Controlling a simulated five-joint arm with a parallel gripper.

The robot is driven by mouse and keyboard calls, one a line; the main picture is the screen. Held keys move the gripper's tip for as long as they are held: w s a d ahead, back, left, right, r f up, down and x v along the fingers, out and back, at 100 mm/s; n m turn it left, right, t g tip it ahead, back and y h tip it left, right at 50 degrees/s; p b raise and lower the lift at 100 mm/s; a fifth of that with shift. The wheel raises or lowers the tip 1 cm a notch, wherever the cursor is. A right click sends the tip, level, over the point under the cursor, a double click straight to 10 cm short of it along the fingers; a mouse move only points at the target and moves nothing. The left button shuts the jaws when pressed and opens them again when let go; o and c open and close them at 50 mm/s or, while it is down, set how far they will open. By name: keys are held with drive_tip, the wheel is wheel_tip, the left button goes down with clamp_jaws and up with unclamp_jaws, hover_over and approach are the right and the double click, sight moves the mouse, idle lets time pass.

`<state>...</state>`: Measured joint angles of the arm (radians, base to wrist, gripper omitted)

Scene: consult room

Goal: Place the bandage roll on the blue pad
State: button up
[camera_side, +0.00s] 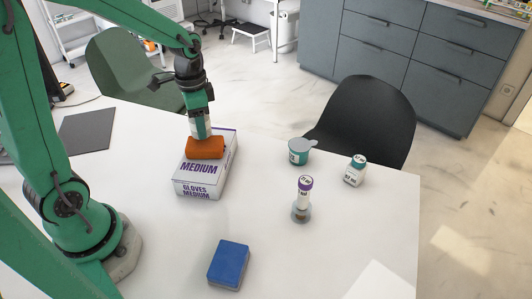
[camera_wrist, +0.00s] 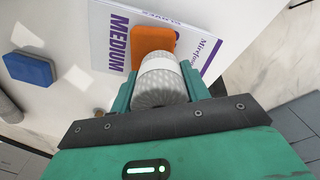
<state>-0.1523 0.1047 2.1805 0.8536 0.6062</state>
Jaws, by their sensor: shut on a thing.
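The bandage roll (camera_wrist: 160,78) is white with a textured surface, and my gripper (camera_wrist: 158,90) is shut on it. In the side view the roll (camera_side: 200,127) hangs below my gripper (camera_side: 198,113), right at an orange pad (camera_side: 205,149) that lies on the glove box. I cannot tell whether the roll touches the orange pad. The blue pad (camera_side: 229,262) lies flat on the table at the front, apart from the roll, with nothing on it. It also shows at the left of the wrist view (camera_wrist: 29,69).
The white glove box (camera_side: 187,187) stands under the orange pad. A lidded teal-and-white cup (camera_side: 299,153), a white bottle (camera_side: 354,172) and a purple-capped tube in a holder (camera_side: 302,198) stand to the right. The table between the glove box and the blue pad is clear.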

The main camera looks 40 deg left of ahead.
drive_tip(key=s+d+m, duration=0.1)
drive_tip(key=d+m, duration=0.4)
drive_tip(key=d, duration=0.4)
drive_tip(key=m, duration=1.3)
approach(228, 260)
drive_tip(key=shift+f, duration=1.15)
drive_tip(key=shift+f, duration=0.1)
drive_tip(key=shift+f, duration=1.7)
drive_tip(key=shift+a+f, duration=0.1)
drive_tip(key=shift+f, duration=0.05)
drive_tip(key=o, duration=1)
